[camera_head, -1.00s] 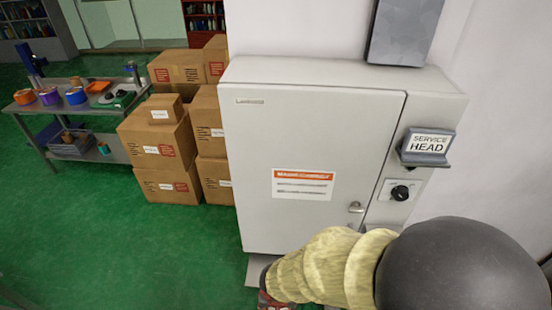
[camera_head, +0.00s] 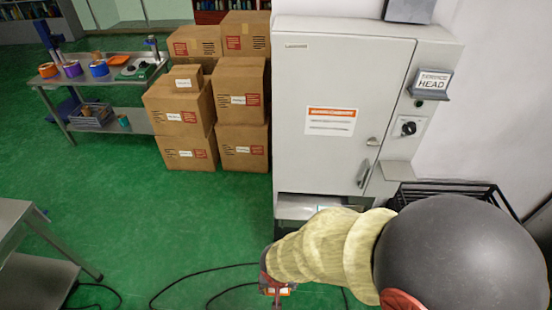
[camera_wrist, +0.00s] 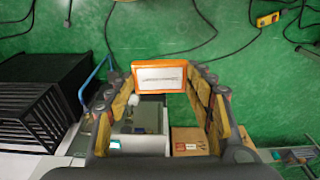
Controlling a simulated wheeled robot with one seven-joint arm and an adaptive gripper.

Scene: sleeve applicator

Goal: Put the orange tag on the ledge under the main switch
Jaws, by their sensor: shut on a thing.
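The orange tag (camera_wrist: 160,77) with a white label is between the fingertips of my gripper (camera_wrist: 160,85) in the wrist view. My gripper is shut on it, and it hangs over the green floor. In the head view my gripper (camera_head: 276,285) is low, left of and below the cabinet's switch side, with a bit of orange showing. The main switch is a black rotary knob (camera_head: 408,128) on the cabinet's right strip. A small grey ledge (camera_head: 398,171) juts out below it and looks empty.
The grey cabinet (camera_head: 335,150) has door handles near the switch. A black rack (camera_head: 450,192) stands at right, cartons (camera_head: 185,120) at left. Cables (camera_head: 200,275) lie on the floor.

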